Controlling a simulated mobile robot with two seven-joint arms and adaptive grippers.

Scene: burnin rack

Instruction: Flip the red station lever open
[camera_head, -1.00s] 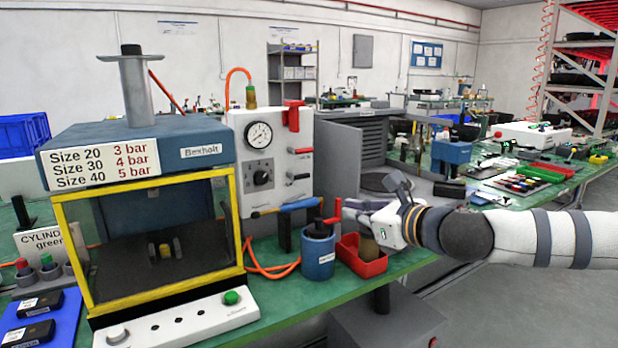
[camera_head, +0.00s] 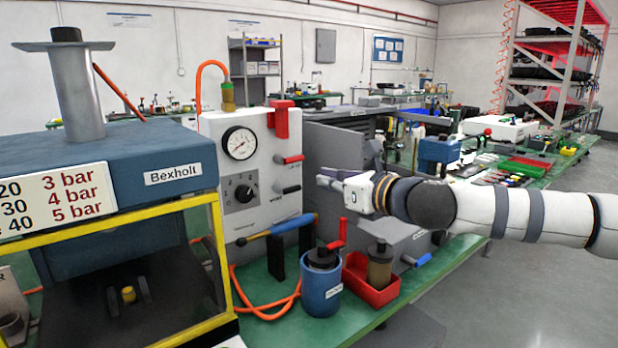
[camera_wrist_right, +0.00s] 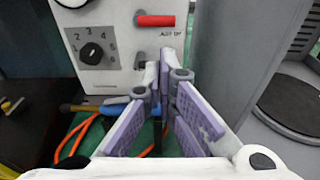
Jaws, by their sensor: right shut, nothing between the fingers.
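The white station panel (camera_head: 255,215) carries a gauge, a dial and two small levers on its right side. The red station lever (camera_head: 289,159) is the upper one and its handle lies roughly horizontal. It also shows at the top of the right wrist view (camera_wrist_right: 155,20). A dark lever (camera_head: 287,190) sits below it. My right gripper (camera_head: 322,178) is right of the panel, lower than the red lever and apart from it in the picture. In the right wrist view its purple-padded fingers (camera_wrist_right: 160,85) are shut and empty. My left gripper is not in view.
A bigger red handle (camera_head: 283,118) is at the panel's top right. Below stand a blue pot (camera_head: 321,288) with a red handle and a red bin (camera_head: 372,285). A yellow-framed press (camera_head: 185,245) stands left. A grey cabinet wall (camera_head: 335,150) is behind the gripper.

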